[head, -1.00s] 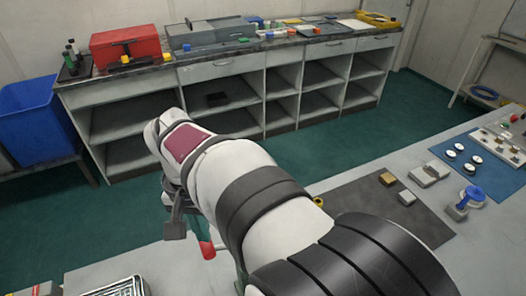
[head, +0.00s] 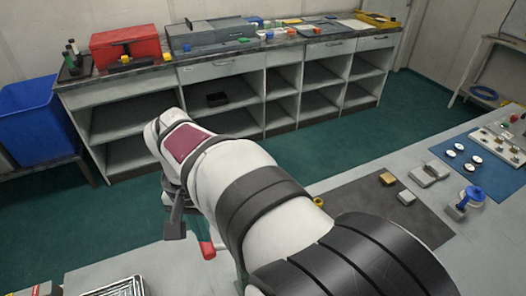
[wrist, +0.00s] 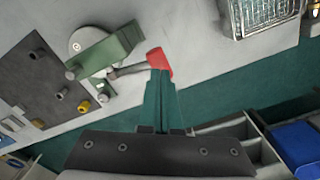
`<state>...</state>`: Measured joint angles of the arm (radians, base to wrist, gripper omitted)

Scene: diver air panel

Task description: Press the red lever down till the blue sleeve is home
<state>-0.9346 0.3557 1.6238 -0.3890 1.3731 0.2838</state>
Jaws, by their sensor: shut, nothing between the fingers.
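The red lever's red end (wrist: 158,62) is at the upper middle of the wrist view, on a grey rod that runs left to a green bracket (wrist: 112,48). In the head view the red end (head: 207,250) shows just left of my arm. My gripper (wrist: 160,74) is shut and empty, its dark green fingers pointing at the red end. The tips overlap the lower edge of the red end in the picture; I cannot tell whether they touch. In the head view my arm hides the fingers and the bracket. I cannot make out the blue sleeve in either view.
A dark mat (wrist: 38,80) with small fittings lies left of the bracket. A wire-fronted box (wrist: 262,14) stands to the right. In the head view, a blue-topped fitting (head: 471,195) and metal blocks (head: 430,174) are at the right. The bench around the lever looks clear.

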